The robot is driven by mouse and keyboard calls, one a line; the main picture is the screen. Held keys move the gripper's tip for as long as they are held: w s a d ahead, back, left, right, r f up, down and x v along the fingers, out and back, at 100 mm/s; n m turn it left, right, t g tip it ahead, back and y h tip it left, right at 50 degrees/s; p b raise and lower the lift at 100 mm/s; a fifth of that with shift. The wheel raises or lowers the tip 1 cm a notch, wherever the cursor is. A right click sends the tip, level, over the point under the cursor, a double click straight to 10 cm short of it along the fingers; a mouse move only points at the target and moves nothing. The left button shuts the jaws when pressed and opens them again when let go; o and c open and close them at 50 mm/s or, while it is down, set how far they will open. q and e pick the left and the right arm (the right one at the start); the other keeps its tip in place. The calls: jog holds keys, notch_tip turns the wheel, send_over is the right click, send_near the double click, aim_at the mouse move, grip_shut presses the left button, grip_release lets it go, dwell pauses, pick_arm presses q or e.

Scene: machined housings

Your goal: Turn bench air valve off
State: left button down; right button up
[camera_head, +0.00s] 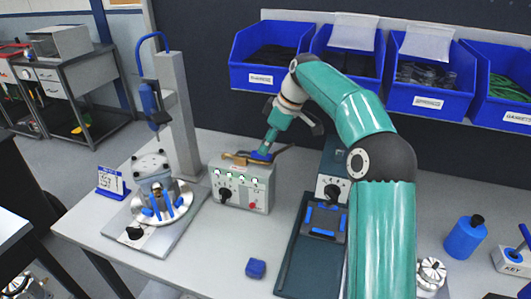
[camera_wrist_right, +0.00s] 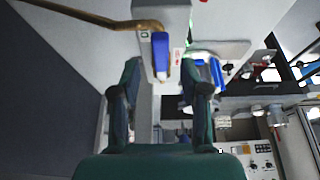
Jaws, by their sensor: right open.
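The bench air valve shows as a brass pipe (camera_head: 236,158) with a blue lever (camera_head: 262,156) at the top of a grey control box (camera_head: 243,187). In the right wrist view the blue lever (camera_wrist_right: 160,56) hangs from the brass pipe (camera_wrist_right: 95,18). It lies ahead of the open fingers of my right gripper (camera_wrist_right: 161,92), in line with the gap between them. I cannot tell whether a finger touches the lever. My left gripper is not in view.
A grey column (camera_head: 176,100) and a round fixture (camera_head: 160,195) stand left of the box. A dark tray (camera_head: 292,262) lies to the right, and a small blue block (camera_head: 256,268) in front. Blue bins (camera_head: 258,75) hang along the back wall.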

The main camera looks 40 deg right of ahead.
aim_at(254, 154)
jog(key=shift+x, duration=1.5)
grip_shut()
